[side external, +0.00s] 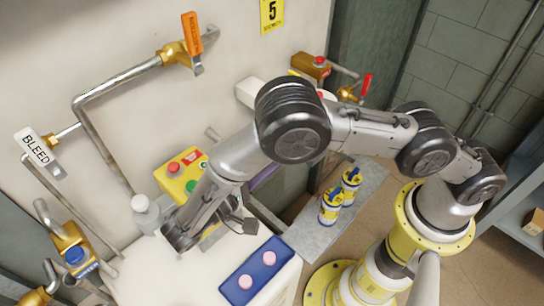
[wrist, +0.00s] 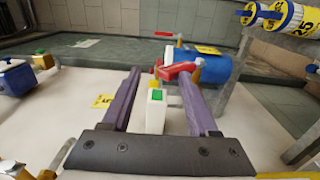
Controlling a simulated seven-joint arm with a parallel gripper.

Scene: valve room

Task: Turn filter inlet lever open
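My gripper (wrist: 159,74) is open, with two purple fingers spread apart and nothing held. In the side external view one purple finger (side external: 264,178) shows behind my arm; the rest is mostly hidden. In the wrist view a red lever (wrist: 179,67) lies near the right fingertip, in front of a blue cylinder (wrist: 215,69); I cannot tell whether they touch. A smaller red lever (wrist: 179,41) is farther back. The side external view shows a red lever (side external: 366,84) on a brass valve and an orange lever (side external: 193,34). No label naming the filter inlet is readable.
A white box with a green top (wrist: 156,109) shows between the fingers. Yellow-blue cans (side external: 329,208) stand on a grey shelf. A BLEED lever (side external: 36,148) is at left.

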